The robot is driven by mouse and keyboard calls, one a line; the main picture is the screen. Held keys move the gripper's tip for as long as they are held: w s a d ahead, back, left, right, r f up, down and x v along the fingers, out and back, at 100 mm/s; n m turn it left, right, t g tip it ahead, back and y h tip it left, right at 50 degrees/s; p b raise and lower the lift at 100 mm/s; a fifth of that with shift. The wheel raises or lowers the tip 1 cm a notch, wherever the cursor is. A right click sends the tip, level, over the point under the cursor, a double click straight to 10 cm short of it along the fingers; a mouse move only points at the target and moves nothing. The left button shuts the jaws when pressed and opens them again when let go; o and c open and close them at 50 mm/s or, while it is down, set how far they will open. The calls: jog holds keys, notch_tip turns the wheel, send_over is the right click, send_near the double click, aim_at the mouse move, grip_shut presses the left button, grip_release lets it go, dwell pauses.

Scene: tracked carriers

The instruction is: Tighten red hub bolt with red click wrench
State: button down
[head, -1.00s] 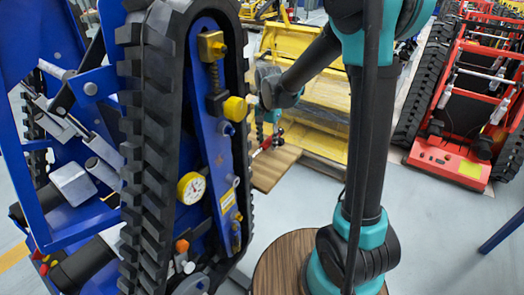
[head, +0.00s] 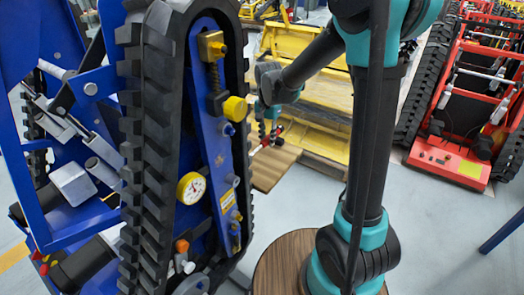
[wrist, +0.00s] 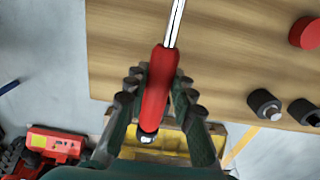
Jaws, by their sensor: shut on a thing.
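In the wrist view, my gripper (wrist: 158,92) is shut on the red handle of the click wrench (wrist: 158,95). The wrench's bright metal shaft points up the picture over a wooden board. In the head view, my gripper (head: 268,112) hangs behind the blue tracked carrier, and a small red part of the wrench (head: 270,138) shows below it, above the board. An orange-red cap (head: 182,246) sits low on the carrier's blue side frame; I cannot tell whether it is the red hub bolt.
The blue carrier's black track (head: 150,150) stands upright close on the left. The wooden board (wrist: 220,60) bears a red round piece (wrist: 306,33) and dark cylinders (wrist: 264,104). A yellow structure (head: 325,95) stands behind. A red carrier (head: 450,160) is at right; grey floor lies between.

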jog(key=shift+r, duration=2.85)
